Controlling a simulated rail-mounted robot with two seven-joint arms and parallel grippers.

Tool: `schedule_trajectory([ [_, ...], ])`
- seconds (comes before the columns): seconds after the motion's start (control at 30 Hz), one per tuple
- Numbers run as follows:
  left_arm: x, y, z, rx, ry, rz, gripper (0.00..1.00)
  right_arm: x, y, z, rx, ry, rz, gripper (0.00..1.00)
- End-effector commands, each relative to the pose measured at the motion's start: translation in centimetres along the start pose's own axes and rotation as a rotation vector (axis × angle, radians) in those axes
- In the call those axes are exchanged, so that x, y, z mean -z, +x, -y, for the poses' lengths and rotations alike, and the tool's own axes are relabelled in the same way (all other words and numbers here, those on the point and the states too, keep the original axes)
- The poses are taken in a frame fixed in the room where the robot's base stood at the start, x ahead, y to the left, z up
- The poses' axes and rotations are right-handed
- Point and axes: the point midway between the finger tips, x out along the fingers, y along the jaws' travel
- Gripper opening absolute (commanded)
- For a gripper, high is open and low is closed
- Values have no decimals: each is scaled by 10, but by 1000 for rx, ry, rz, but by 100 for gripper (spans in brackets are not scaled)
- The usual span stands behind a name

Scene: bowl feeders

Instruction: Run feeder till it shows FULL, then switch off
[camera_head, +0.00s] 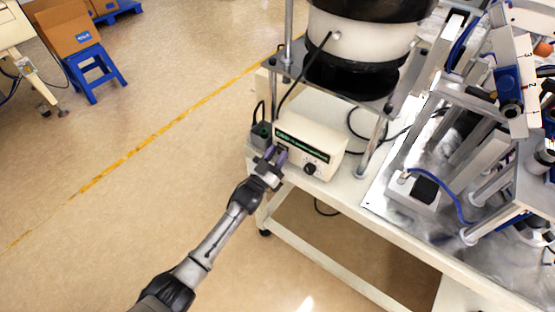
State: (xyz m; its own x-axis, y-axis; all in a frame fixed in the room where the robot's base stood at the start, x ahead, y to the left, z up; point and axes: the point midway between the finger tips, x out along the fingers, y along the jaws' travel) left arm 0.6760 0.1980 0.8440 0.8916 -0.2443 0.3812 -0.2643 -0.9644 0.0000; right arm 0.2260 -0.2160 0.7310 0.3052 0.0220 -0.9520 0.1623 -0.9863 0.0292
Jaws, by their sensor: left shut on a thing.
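The feeder's cream controller box (326,136) stands on the bench shelf under the bowl feeder (358,42). Its front has a dark display strip (312,150) with green marks too small to read, and a black knob (310,169) at the lower right. My left gripper (276,155) is at the left end of this front panel, its fingers shut on a small part there. This appears to be the switch, mostly hidden by the fingers. The bowl's inside is out of view, and whether parts move cannot be told. My right gripper is not in view.
A small dark box (261,133) with a cable sits left of the controller. Metal posts hold the plate under the bowl. Rails and a machine with blue tubes crowd the right. The floor (150,200) at left is clear; a blue stool (93,70) stands far off.

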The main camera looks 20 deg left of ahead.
Motion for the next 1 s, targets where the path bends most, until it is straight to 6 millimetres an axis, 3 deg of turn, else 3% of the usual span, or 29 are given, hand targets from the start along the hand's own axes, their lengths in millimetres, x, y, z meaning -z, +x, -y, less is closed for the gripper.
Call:
schedule_trajectory([
  [0.37,0,0,0,1,0,-9,8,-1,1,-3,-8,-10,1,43],
  [0.4,0,0,0,1,0,-9,36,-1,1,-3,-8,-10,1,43],
  [0.63,0,0,0,1,0,-8,57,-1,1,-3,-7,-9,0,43],
  [1.0,0,-9,0,1,0,-6,57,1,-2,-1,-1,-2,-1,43],
])
